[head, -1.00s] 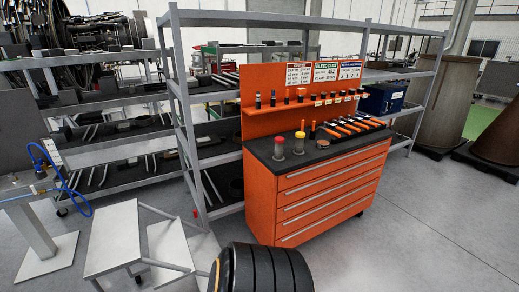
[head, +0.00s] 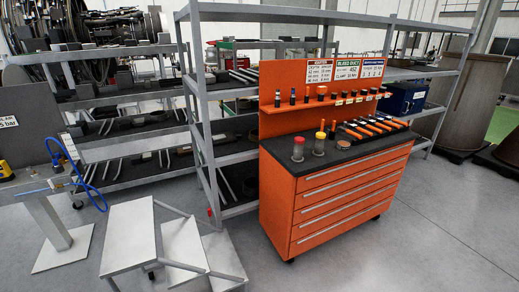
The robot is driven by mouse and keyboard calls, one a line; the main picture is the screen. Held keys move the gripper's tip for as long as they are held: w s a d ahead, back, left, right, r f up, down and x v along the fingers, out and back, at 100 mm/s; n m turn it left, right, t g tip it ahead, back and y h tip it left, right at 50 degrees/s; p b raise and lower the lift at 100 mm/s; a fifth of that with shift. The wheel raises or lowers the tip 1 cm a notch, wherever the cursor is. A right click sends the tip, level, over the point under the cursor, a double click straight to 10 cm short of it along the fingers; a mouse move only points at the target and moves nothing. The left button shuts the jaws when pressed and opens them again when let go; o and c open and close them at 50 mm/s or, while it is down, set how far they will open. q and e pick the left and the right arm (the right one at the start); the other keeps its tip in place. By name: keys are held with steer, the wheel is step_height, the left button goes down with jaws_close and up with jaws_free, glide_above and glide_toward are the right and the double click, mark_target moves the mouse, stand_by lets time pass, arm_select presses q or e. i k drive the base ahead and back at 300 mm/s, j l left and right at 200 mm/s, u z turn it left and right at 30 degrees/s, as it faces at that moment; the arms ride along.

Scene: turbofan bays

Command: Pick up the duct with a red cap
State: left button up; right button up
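A small clear or grey cylinder with a red cap (head: 298,148) stands upright on the left part of the orange tool cabinet's black top (head: 365,152). A similar one with a yellow cap (head: 319,145) stands just right of it. Grey pale tubes (head: 163,158) lie on the dark shelves of the rack at left; I cannot make out a red cap on them. I cannot tell for sure which of these is the duct. Neither of my grippers is in view.
The orange cabinet (head: 345,200) stands before a grey metal rack (head: 205,120). A white step stool (head: 130,235) and a white-based stand with a blue hose (head: 50,215) are at left. A blue box (head: 408,97) sits behind at right. The floor at right is clear.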

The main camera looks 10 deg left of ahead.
mark_target(300, 141)
steer(key=i+l+u, duration=0.1)
steer(key=u, duration=0.35)
steer(key=l+u, duration=0.1)
steer(key=u, duration=0.35)
steer(key=i+l+u, duration=0.1)
steer(key=u, duration=0.35)
steer(key=l+u, duration=0.2)
steer(key=l, duration=0.4)
steer(key=l+u, duration=0.15)
steer(key=l, duration=0.45)
steer(key=l+u, duration=0.2)
steer(key=l, duration=0.4)
steer(key=l+u, duration=0.2)
steer(key=l, duration=0.4)
steer(key=k+l+u, duration=0.15)
steer(key=l, duration=0.45)
